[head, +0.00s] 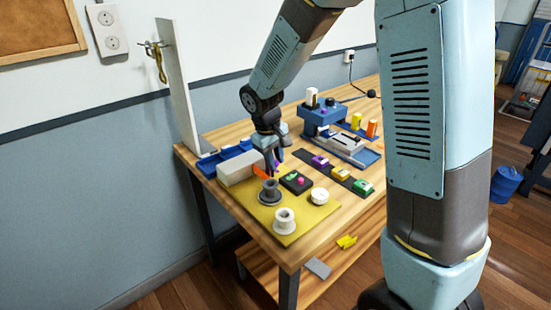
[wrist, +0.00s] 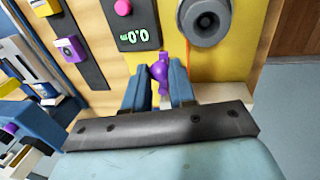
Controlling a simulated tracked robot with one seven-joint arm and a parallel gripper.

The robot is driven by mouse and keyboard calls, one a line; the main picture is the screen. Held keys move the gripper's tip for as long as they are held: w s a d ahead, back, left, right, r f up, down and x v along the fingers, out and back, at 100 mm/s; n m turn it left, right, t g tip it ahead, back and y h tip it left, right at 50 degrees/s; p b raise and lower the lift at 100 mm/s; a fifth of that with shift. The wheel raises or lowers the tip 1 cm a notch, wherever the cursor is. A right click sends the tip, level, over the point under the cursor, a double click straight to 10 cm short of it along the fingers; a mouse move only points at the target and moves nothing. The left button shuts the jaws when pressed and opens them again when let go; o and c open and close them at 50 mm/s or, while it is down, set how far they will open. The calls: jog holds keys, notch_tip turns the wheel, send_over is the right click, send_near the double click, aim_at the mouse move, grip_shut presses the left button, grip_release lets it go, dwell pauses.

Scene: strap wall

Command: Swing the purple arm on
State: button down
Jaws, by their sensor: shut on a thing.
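My gripper (wrist: 159,88) points down at the workbench with its two blue fingers closed on a small purple piece, the purple arm (wrist: 160,72). Its rounded knob shows between the fingertips, and the rest of it is partly hidden by them. In the head view my gripper (head: 272,160) is over the back left part of the yellow board, and only a bit of purple (head: 278,168) shows beside the fingers. What the purple arm is fixed to cannot be made out.
The yellow board (head: 306,222) bears a grey spool (head: 269,192), a white spool (head: 285,221) and a white round piece (head: 320,195). A black display box (head: 296,182) with a pink knob is close by. A pale block (head: 238,168) stands left of my gripper. A tall white panel (head: 178,85) rises behind.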

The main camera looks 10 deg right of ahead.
jog(key=c, duration=0.9)
grip_release()
jog(key=shift+c, duration=0.2)
notch_tip(320, 180, up, 13)
jog(key=s+a, duration=0.1)
jog(key=a, duration=0.1)
jog(key=shift+s+r, duration=0.2)
jog(key=shift+s, duration=0.05)
jog(key=shift+a, duration=0.1)
jog(key=s+d+r+m+t+y, duration=0.1)
jog(key=s+d+r+m+t, duration=0.15)
jog(key=s+d+r, duration=0.6)
jog(key=s+d+m+t, duration=0.2)
jog(key=s+d+m, duration=0.2)
jog(key=s+d, duration=0.6)
jog(key=s+f, duration=0.1)
jog(key=s, duration=0.2)
jog(key=shift+s+d+y, duration=0.25)
jog(key=shift+d+y, duration=0.05)
jog(key=shift+y, duration=0.1)
